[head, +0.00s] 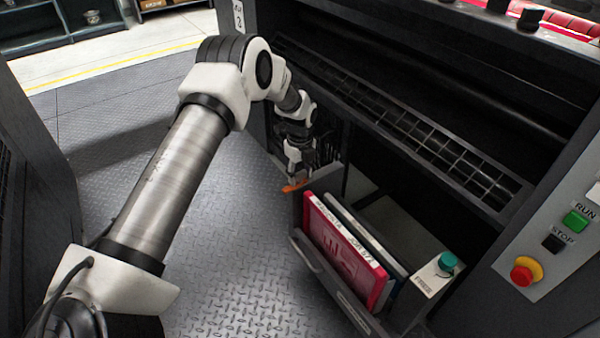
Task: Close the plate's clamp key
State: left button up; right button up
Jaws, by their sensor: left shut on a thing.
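My left gripper (294,176) points down in the middle of the view, at the far end of the drawer. It is shut on a small flat orange piece, which looks like the clamp key (296,186). The key sticks out to both sides of the fingertips, and its mounting is too small to make out. A red plate (338,250) with a large pale letter stands upright in the open drawer, nearer than the gripper. A second, pale plate (368,238) stands beside it. My right gripper is not in view.
The drawer front (330,283) juts out over the diamond-plate floor (225,255). A teal knob (447,262) sits on a pale box at the drawer's near end. The machine's panel has a green button (575,220) and a red stop button (524,272).

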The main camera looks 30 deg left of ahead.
pick_arm(q)
jog(key=n+p, duration=0.2)
jog(key=shift+r+n, duration=0.15)
jog(key=shift+n, duration=0.15)
jog(key=n+p, duration=0.2)
jog(key=n, duration=0.2)
jog(key=shift+n+p, duration=0.3)
jog(key=n+p, duration=0.2)
jog(key=n, duration=0.3)
jog(key=n+p, duration=0.1)
jog(key=n, duration=0.4)
jog(key=shift+f, duration=0.2)
jog(key=o, duration=1.2)
jog(key=shift+c, duration=0.2)
